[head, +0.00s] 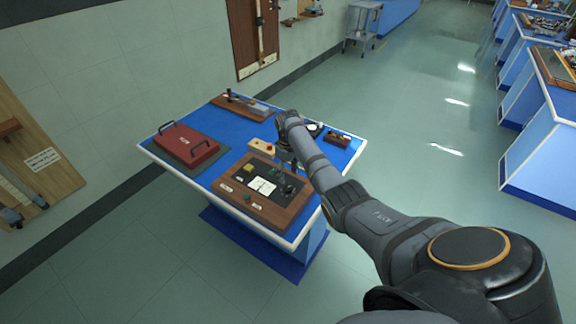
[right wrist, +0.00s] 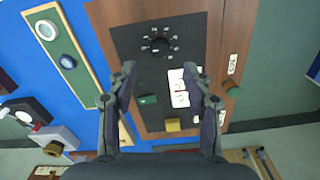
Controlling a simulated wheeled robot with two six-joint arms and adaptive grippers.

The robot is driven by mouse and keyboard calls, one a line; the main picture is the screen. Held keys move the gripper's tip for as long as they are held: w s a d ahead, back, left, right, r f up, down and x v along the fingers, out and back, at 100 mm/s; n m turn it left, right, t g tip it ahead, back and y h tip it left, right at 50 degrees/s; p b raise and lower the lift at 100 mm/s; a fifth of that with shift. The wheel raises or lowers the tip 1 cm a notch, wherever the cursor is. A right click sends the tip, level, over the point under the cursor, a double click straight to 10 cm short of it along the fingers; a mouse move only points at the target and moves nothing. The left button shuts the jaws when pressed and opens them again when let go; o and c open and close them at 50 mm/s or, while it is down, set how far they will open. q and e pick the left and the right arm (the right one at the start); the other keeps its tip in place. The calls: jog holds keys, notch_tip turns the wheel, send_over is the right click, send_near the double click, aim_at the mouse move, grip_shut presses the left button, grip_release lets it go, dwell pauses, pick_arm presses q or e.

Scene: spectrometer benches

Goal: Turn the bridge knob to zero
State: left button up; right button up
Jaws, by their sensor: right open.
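The bridge is a black panel in a brown wooden frame (head: 235,187), lying on the blue table; its frame also shows in the right wrist view (right wrist: 233,45). A round black knob (right wrist: 160,46) with pale marks around it sits on the panel, near the top of the right wrist view. Its pointer setting is too small to read. My right gripper (right wrist: 160,72) is open and empty, its two fingers apart over the panel, with the knob beyond the fingertips. In the head view the right gripper (head: 288,166) is above the panel's far right side. My left gripper is not in view.
A red case (head: 184,146) lies to the left on the blue table (head: 215,128).

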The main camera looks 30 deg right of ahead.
notch_tip(320, 180, up, 5)
jog(key=shift+f, duration=0.1)
dwell(0.5)
